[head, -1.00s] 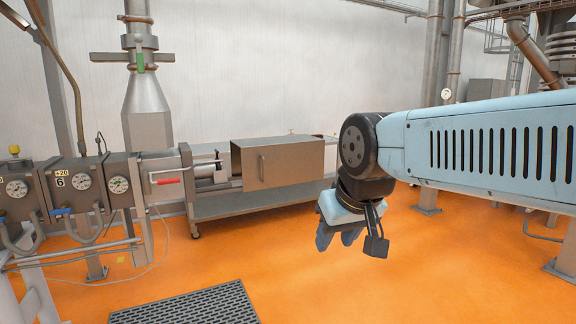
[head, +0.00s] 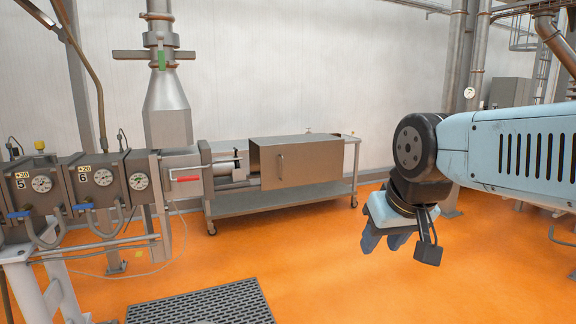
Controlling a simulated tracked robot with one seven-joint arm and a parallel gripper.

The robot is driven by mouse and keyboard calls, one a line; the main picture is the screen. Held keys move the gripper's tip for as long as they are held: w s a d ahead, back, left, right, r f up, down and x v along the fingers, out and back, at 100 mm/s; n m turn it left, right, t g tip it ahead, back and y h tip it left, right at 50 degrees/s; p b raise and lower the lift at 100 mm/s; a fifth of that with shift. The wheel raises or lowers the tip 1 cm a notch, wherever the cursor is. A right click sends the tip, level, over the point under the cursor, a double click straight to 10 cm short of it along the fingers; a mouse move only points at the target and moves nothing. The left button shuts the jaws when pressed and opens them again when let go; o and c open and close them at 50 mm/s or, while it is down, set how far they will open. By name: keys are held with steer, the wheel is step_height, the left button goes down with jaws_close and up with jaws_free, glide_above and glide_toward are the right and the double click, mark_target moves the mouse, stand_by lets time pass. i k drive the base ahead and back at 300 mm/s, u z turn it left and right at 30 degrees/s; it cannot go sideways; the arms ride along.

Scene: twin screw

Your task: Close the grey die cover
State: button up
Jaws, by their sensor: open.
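My gripper (head: 385,240) hangs to the right of the cover, pointing down over the orange floor, and is open and empty. It touches nothing.
A wheeled metal table (head: 230,208) stands behind and under the cover. Barrel blocks with gauges (head: 103,178) line the left. A dark floor grate (head: 205,305) lies in front. Orange floor (head: 310,260) is free between the table and my arm. Pipes (head: 470,70) rise at the back right.

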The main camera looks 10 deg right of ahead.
mark_target(286, 161)
steer(key=k, duration=0.9)
steer(key=z, duration=0.15)
steer(key=i, duration=0.95)
steer(key=u, duration=0.3)
steer(key=k, duration=0.4)
steer(key=z, duration=1)
steer(key=i, duration=1.25)
steer(key=z, duration=0.55)
